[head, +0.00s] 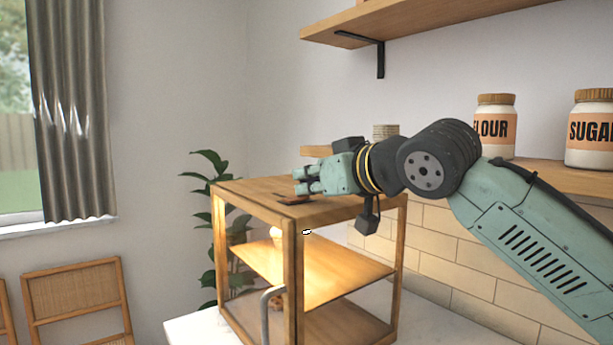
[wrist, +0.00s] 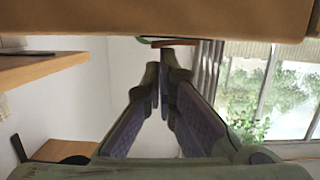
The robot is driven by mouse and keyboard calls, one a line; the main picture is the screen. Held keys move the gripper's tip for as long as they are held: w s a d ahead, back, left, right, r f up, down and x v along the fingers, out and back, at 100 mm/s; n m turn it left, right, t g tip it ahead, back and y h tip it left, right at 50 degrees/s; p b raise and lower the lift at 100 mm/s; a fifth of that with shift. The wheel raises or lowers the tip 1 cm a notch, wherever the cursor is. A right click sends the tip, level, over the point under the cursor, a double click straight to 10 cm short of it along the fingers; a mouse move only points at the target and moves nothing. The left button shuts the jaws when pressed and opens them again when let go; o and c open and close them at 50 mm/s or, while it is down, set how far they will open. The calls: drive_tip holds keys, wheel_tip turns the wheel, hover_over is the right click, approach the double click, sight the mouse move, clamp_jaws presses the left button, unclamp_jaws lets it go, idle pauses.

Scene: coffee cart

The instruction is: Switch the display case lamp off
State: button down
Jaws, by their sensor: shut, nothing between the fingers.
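The wooden display case (head: 345,203) stands on the white counter, and warm light glows inside it, so its lamp is on. A small dark plate with an orange-brown edge (head: 293,198), which may be the lamp switch, lies on the case top near its left front corner. My gripper (head: 299,181) is shut and empty just above this plate; I cannot tell whether it touches. In the wrist view, the shut fingertips (wrist: 164,80) point towards an orange-brown piece (wrist: 175,43) beside the wooden case top (wrist: 150,20). The switch's position is unclear.
A wooden shelf (head: 560,178) with flour (head: 494,128) and sugar (head: 591,130) jars runs behind my arm at the right. Another shelf (head: 400,22) is above. A plant (head: 205,190) stands behind the case. A chair (head: 75,295) is at the lower left.

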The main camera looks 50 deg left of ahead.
drive_tip(key=shift+w+f, duration=0.1)
drive_tip(key=r+p, duration=0.4)
drive_tip(key=shift+w+r+p, duration=0.2)
drive_tip(key=shift+p, duration=0.1)
drive_tip(key=w+v, duration=0.1)
drive_tip(key=v, duration=0.9)
drive_tip(key=shift+s, duration=0.25)
drive_tip(key=shift+f, duration=0.2)
